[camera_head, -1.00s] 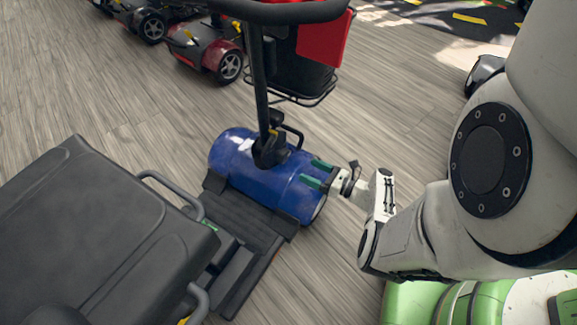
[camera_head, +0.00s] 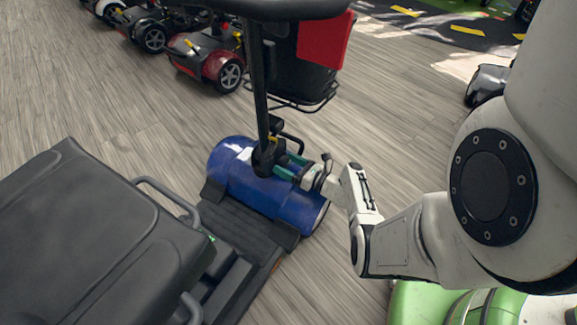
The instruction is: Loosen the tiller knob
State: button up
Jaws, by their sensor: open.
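The tiller (camera_head: 258,88) is a black post that rises from the blue front body (camera_head: 240,185) of a scooter. Its black base joint (camera_head: 266,158), where the tiller knob would sit, is at the top of the blue body; the knob itself is too small to tell apart. My gripper (camera_head: 284,166) has green-tipped fingers and is open. It comes in from the right, over the blue body, with its fingertips right beside the base joint. I cannot tell whether they touch it.
The scooter's black seat (camera_head: 95,235) fills the lower left. A black basket (camera_head: 300,75) with a red panel hangs behind the tiller. Parked red scooters (camera_head: 205,60) stand at the back left. A green and white body (camera_head: 430,300) is at lower right. Wood floor lies between.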

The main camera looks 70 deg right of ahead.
jog(key=c, duration=1.1)
jog(key=shift+o, duration=0.2)
jog(key=shift+n, duration=0.5)
jog(key=n+b, duration=0.1)
jog(key=n, duration=0.3)
jog(key=shift+a+f+n+b, duration=0.15)
jog(key=shift+n+b, duration=0.25)
jog(key=n+b, duration=0.2)
jog(key=n, duration=0.4)
jog(key=shift+a+f+b, duration=0.1)
jog(key=shift+b, duration=0.25)
jog(key=n+b, duration=0.3)
jog(key=n, duration=0.3)
jog(key=shift+f+n+b, duration=0.1)
jog(key=shift+n+b, duration=0.2)
jog(key=shift+b, duration=0.05)
jog(key=n+b, duration=0.1)
jog(key=n, duration=0.4)
jog(key=shift+n, duration=0.3)
